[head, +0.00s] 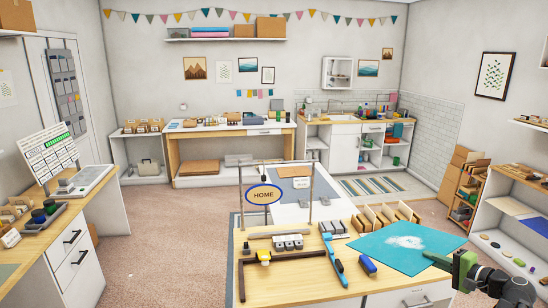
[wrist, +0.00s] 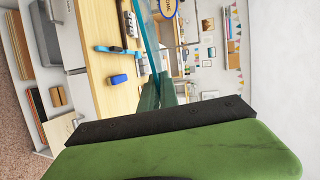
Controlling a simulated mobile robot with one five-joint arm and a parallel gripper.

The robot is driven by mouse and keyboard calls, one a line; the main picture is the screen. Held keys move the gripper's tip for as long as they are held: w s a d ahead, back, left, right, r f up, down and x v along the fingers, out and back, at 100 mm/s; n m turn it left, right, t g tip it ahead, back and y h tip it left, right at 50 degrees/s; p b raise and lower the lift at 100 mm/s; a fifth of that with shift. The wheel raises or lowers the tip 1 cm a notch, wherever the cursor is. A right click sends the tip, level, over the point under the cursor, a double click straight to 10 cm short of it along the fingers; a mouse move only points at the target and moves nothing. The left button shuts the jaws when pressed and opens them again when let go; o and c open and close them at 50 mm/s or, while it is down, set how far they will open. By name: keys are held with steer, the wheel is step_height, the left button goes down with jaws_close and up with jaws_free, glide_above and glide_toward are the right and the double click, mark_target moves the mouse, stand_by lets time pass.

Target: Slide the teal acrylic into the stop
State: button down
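The teal acrylic (head: 385,250) is a flat sheet with a white bright patch, over the right part of the near table (head: 325,285). In the wrist view the teal acrylic (wrist: 151,45) shows nearly edge-on and runs back between my fingers. My gripper (head: 436,259) is at the sheet's near right corner and appears shut on its edge; the fingertips are partly hidden. A dark brown L-shaped bar (head: 292,255), which looks like the stop, lies left on the table, well apart from the sheet.
A blue-handled tool (head: 334,255) and a blue block (head: 367,265) lie between the bar and the sheet. A HOME sign (head: 263,195) hangs on a frame behind the bar. A wooden rack (head: 385,216) stands behind the sheet. Bare wood lies at the table's front.

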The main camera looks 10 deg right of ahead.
steer(key=shift+s+d+r, duration=0.1)
steer(key=shift+s+d, duration=0.35)
steer(key=shift+d, duration=0.2)
step_height(320, 180, down, 11)
steer(key=b, duration=1.1)
steer(key=shift+d, duration=0.15)
steer(key=shift+s, duration=0.1)
